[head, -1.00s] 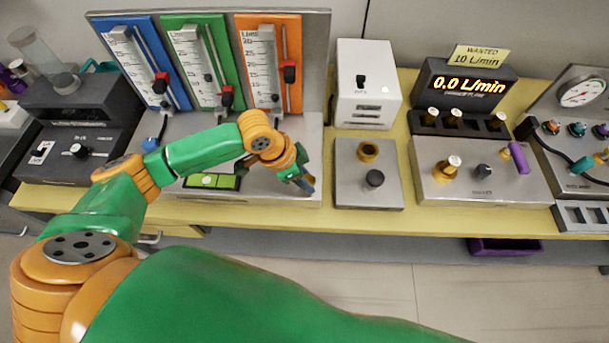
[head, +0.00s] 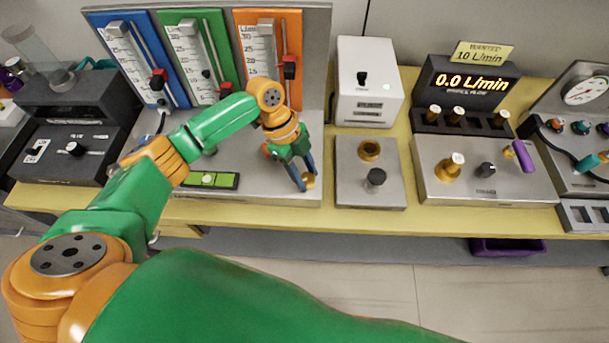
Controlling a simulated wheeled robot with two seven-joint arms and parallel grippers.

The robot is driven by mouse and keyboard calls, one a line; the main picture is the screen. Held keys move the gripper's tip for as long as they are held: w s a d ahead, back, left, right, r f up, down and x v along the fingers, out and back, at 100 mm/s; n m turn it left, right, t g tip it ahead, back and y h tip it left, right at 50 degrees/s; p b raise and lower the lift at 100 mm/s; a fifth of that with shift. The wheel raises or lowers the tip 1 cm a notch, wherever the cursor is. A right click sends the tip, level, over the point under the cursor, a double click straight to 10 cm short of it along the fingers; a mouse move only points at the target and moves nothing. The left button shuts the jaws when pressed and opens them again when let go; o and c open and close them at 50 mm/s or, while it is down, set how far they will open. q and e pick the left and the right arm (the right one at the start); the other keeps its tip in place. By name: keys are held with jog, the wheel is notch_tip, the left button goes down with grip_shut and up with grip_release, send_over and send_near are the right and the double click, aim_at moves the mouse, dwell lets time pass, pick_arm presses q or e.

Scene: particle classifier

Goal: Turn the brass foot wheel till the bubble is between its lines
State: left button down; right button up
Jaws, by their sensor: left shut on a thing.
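The brass foot wheel (head: 310,181) is small and sits at the front right corner of the grey flowmeter base. My left gripper (head: 304,184) points down at that corner, with its blue fingers shut on the wheel and partly hiding it. The green bubble level (head: 220,181) lies on the same base, left of the gripper. Its pale bubble shows left of the vial's middle. The lines are too small to judge the bubble against them. My right gripper is not in view.
Blue, green and orange flowmeters (head: 263,60) stand behind my left arm. A steel plate with a brass ring and black knob (head: 375,177) lies close to the right of the gripper. The display (head: 465,84) reads 0.0 L/min. The yellow bench edge (head: 270,213) runs in front.

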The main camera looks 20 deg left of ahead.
pick_arm(q)
jog(key=m+g+b, duration=0.1)
jog(key=m, duration=0.1)
jog(key=m+y+b, duration=0.1)
jog(key=m+b, duration=0.1)
jog(key=m, duration=0.1)
jog(key=shift+w+d+f+g, duration=0.15)
jog(key=shift+f+g, duration=0.05)
jog(key=shift+g, duration=0.2)
jog(key=shift+r+m+g+y+b, duration=0.1)
jog(key=shift+m+g+y+b, duration=0.45)
jog(key=shift+m+b, duration=1.15)
jog(key=shift+m+p, duration=0.4)
jog(key=shift+m, duration=0.2)
jog(key=shift+c, duration=2.1)
grip_release()
jog(key=shift+d, duration=0.1)
jog(key=shift+r, duration=0.1)
